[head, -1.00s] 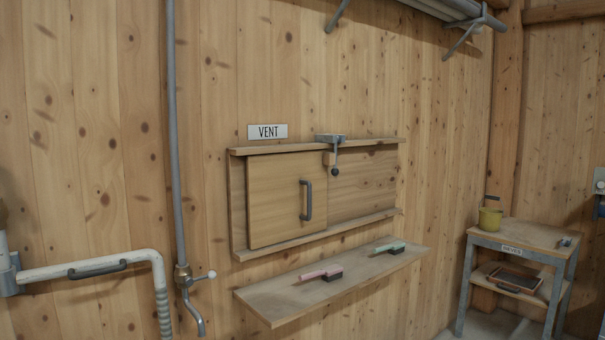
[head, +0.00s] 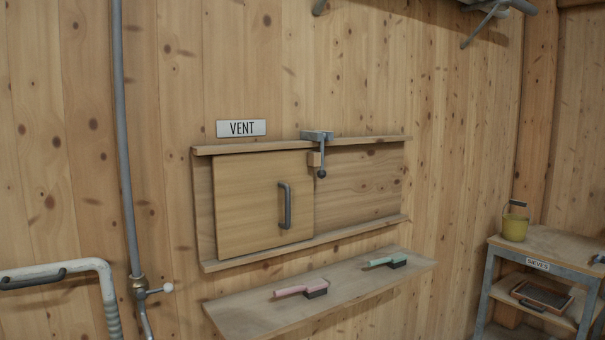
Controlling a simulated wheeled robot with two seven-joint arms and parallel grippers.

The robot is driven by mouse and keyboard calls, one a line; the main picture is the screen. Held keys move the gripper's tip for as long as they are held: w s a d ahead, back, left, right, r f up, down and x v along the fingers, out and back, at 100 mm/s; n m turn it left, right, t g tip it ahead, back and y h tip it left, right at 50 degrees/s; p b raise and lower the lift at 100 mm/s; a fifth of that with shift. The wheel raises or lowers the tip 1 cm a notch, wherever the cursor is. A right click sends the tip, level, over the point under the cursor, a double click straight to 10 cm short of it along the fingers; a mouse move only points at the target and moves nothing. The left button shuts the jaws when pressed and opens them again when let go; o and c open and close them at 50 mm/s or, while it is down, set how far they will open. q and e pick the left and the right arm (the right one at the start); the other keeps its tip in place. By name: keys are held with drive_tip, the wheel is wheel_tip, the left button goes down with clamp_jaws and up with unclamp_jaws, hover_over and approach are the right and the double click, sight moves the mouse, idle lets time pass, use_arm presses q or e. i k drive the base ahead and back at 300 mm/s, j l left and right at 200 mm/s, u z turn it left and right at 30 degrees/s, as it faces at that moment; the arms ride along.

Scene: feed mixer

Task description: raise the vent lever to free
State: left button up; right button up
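The vent lever (head: 322,158) is a thin grey rod with a dark knob. It hangs down from a grey metal bracket (head: 316,135) on the top rail of the vent frame. A small wooden block (head: 314,159) sits beside it, near the upper right edge of the sliding panel (head: 245,205). The panel has a dark grey vertical handle (head: 285,205) and covers the left part of the frame. A white VENT sign (head: 241,128) is on the wall above. Neither of my grippers shows in the head view.
A wooden shelf (head: 250,315) juts out below the vent, bearing a pink-handled brush (head: 291,290) and a green-handled brush (head: 379,262). A grey pipe (head: 124,150) with a tap runs down the wall at left. A small table (head: 560,247) with a yellow pot (head: 515,227) stands at right.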

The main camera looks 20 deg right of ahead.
sight(321, 174)
drive_tip(key=i+l+u, duration=0.1)
drive_tip(key=l, duration=1.15)
drive_tip(key=i+l+u, duration=0.15)
drive_tip(key=l, duration=1.1)
drive_tip(key=i+l+u, duration=0.1)
drive_tip(key=l, duration=1.15)
